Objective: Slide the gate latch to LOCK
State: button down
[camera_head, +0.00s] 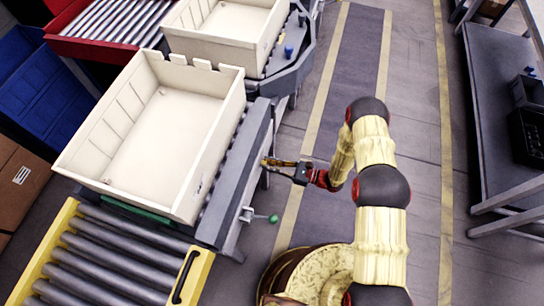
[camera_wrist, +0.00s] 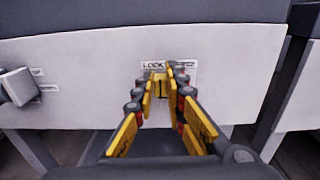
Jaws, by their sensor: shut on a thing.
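My gripper (camera_wrist: 160,84) is in front of a pale side panel (camera_wrist: 80,55) of the conveyor, its yellow fingers closed around a small yellow latch (camera_wrist: 159,82). The fingers partly cover the latch. A white label plate (camera_wrist: 155,66) marked LOCK sits right above the latch, with smaller print to the right that I cannot read. In the head view my gripper (camera_head: 265,162) reaches the conveyor's right side; the latch is too small to make out there.
A cream crate (camera_head: 215,150) stands on the conveyor, and another (camera_head: 225,25) is behind it. A yellow-framed roller section (camera_head: 190,275) is at lower left. A lever with a green knob (camera_head: 273,218) sticks out below my gripper. A grey block (camera_wrist: 18,86) juts from the panel's left.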

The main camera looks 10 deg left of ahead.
jog(key=shift+s, duration=0.7)
jog(key=c, duration=1.9)
grip_release()
jog(key=shift+o, duration=0.5)
jog(key=shift+w+d, duration=0.1)
jog(key=shift+d, duration=0.35)
jog(key=s+d, duration=0.1)
jog(key=d, duration=1)
jog(key=shift+f, duration=0.15)
